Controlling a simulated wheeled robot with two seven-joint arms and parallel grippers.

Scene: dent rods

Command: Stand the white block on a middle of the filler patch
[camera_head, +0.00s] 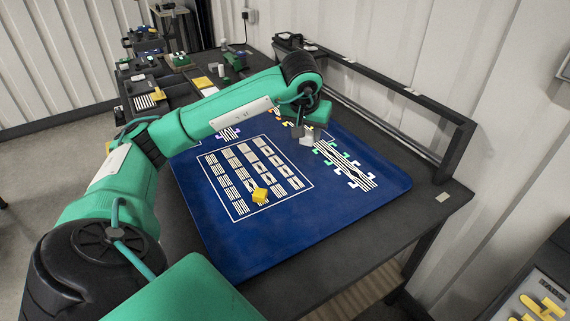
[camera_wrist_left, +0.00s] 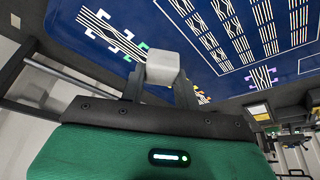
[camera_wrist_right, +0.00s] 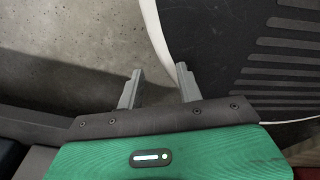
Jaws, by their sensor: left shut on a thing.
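My left gripper (camera_head: 302,131) is shut on the white block (camera_head: 307,140) over the far part of the blue mat (camera_head: 285,228). In the left wrist view the white block (camera_wrist_left: 162,67) sits between the fingertips of the left gripper (camera_wrist_left: 160,82). A long striped patch (camera_head: 345,165) with bracket marks lies to the right of the block. A smaller striped patch (camera_head: 229,133) with purple marks lies left of it, partly behind my arm. I cannot tell which printed patch is the filler patch. My right gripper (camera_wrist_right: 158,72) is open and empty, away from the mat.
A dark rail (camera_head: 400,90) runs along the table's right side. Trays and small parts (camera_head: 148,100) crowd the far left. The near mat is clear.

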